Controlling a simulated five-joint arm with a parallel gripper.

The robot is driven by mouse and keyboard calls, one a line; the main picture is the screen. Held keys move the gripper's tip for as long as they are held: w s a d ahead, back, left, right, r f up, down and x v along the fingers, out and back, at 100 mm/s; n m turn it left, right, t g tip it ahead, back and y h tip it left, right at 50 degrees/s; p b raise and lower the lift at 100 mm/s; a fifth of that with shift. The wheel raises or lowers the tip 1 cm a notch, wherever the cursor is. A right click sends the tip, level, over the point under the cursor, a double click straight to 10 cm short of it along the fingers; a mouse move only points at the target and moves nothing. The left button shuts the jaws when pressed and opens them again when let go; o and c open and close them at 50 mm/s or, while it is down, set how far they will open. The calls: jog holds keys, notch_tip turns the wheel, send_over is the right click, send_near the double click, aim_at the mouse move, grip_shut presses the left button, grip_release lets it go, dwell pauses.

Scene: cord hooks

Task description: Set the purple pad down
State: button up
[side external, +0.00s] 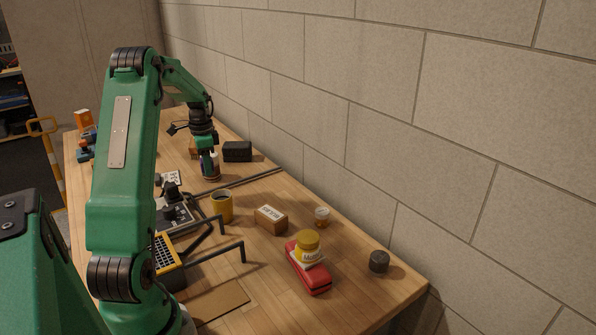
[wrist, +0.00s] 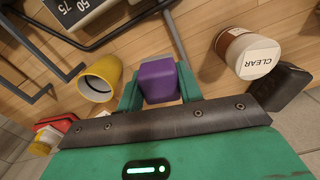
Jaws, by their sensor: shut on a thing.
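The purple pad (wrist: 158,82) is a small block with rounded edges, gripped between the two green fingers of my gripper (wrist: 158,88) in the wrist view. My gripper is shut on it. In the side view my gripper (side external: 207,158) points down over the far half of the wooden table, left of a black box. I cannot make out the pad clearly there. Whether its underside touches the table cannot be told.
In the wrist view a yellow mug (wrist: 100,78) stands left of the pad, and a jar labelled CLEAR (wrist: 245,52) and a black box (wrist: 278,88) lie right. Dark bent hooks (side external: 230,246), a small carton (side external: 271,220) and a red case (side external: 308,270) are nearer the side camera.

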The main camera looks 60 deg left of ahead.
jog(key=w+d+r+n, duration=0.1)
jog(key=w+d+n, duration=0.2)
jog(key=w+d, duration=1.4)
send_over(264, 188)
notch_tip(264, 188, down, 7)
jog(key=shift+r, duration=0.1)
jog(key=shift+d, duration=0.1)
jog(key=shift+f, duration=2)
jog(key=shift+f, duration=0.1)
jog(key=o, duration=1)
